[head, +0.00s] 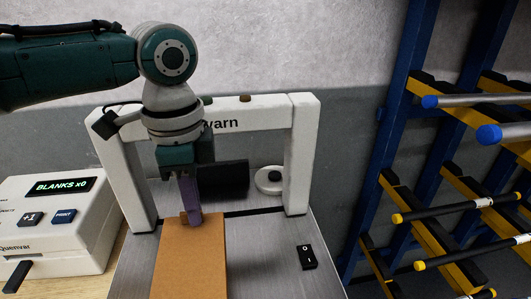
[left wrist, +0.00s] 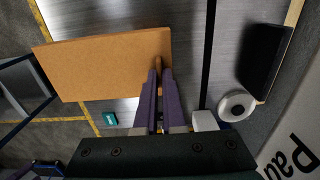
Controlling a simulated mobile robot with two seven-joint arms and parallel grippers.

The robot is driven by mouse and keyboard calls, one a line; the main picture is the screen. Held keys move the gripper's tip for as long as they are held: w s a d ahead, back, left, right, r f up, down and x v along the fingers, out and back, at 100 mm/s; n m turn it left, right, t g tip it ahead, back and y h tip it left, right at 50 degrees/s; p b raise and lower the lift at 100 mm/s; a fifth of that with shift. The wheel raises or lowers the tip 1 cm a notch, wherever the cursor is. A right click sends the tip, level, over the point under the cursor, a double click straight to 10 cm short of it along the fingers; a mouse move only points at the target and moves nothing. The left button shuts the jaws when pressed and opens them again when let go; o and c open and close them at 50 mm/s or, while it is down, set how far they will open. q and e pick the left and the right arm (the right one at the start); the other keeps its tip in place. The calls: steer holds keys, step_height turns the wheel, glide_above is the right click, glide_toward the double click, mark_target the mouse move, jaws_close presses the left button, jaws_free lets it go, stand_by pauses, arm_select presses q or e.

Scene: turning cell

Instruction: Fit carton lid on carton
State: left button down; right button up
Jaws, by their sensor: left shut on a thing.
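The carton lid (head: 189,262) is a flat orange-brown panel with a small upright tab at its far edge. It also shows in the left wrist view (left wrist: 105,66), above the grey metal surface. My left gripper (head: 191,217) points down at the far edge of the lid. Its purple fingers (left wrist: 160,75) are shut on the lid's tab. No separate carton can be made out; whether one is under the lid is hidden. My right gripper is in neither view.
A white frame (head: 306,155) spans the metal bed (head: 265,250), with a black roller (head: 224,179) and white knob (head: 268,180) inside. A black switch (head: 307,256) lies right of the lid. A label printer (head: 55,225) stands left; a blue rack (head: 400,110) stands right.

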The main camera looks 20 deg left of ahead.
arm_select(q)
steer(key=shift+f, duration=0.75)
stand_by(0.5)
steer(key=shift+f, duration=0.1)
stand_by(0.8)
steer(key=shift+c, duration=2.3)
jaws_free()
step_height(320, 180, up, 8)
steer(key=p, duration=0.8)
steer(key=shift+p, duration=0.3)
